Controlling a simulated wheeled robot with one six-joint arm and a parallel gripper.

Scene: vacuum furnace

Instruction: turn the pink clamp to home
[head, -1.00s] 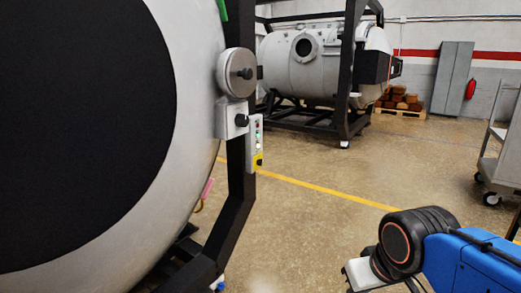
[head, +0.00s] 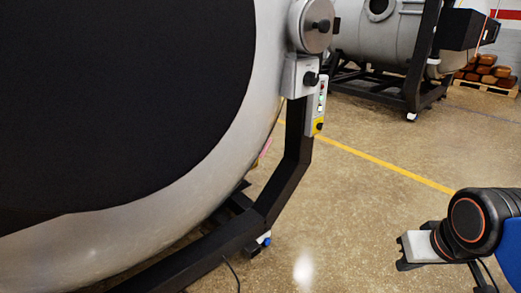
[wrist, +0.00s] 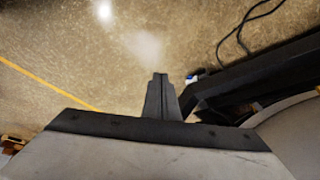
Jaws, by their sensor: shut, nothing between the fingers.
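A small pink piece (head: 265,148), which looks like the pink clamp, shows in the head view at the lower right rim of the big vacuum furnace (head: 240,130). My gripper (wrist: 160,78) is shut and empty in the wrist view, over bare floor and beside the black frame foot. In the head view my wrist is at the lower right, well apart from the pink piece.
The furnace's black frame (head: 285,185) and a control box (head: 317,105) stand between my arm and the pink piece. A cable (wrist: 240,30) lies on the floor. A second furnace (head: 390,45) and a pallet (head: 485,88) stand behind. The middle floor is clear.

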